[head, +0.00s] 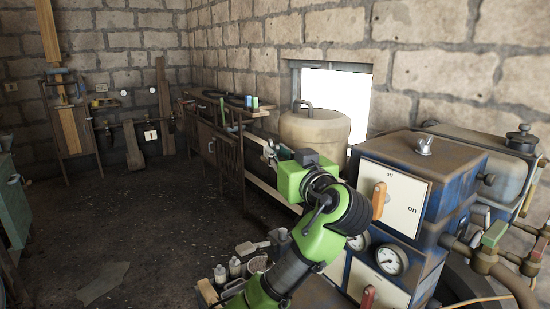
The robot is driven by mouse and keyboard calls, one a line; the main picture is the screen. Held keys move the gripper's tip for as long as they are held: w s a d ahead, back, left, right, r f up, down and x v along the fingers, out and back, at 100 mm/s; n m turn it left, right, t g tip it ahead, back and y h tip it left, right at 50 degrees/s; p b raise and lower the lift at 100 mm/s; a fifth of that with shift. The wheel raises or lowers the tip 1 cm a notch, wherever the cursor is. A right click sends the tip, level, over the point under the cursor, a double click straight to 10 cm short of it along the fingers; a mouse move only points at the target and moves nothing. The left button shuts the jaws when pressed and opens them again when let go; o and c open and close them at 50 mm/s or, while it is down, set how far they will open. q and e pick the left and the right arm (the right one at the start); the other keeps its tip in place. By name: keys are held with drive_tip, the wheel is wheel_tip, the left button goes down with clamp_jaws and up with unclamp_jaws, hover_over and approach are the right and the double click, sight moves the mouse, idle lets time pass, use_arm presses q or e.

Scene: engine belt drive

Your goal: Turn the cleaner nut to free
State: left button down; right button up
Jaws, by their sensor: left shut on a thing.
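A silver wing-shaped nut (424,146), which looks like the cleaner nut, stands on top of the rusty-edged blue engine housing (445,158) at the right. My left gripper (268,150) is at the end of the green arm in the middle of the view, left of the housing and well apart from that nut. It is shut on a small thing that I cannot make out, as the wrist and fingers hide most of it. My right gripper is not in view.
The housing's front has a white off/on panel (408,205) with an orange handle (379,200), and round gauges (391,260) below. A beige tank (315,135) stands by the window. A workbench (205,130) lines the back wall. The floor at left is mostly clear.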

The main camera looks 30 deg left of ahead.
use_arm(q)
drive_tip(key=shift+w+d+f+n+g+y+b, duration=0.15)
drive_tip(key=shift+n+g+y+b, duration=0.15)
drive_tip(key=shift+n+g+y, duration=0.4)
drive_tip(key=shift+w+a+r+n+g+y+b, duration=0.1)
drive_tip(key=shift+n+g+y+b, duration=0.3)
drive_tip(key=shift+g, duration=0.6)
drive_tip(key=c, duration=1.9)
unclamp_jaws()
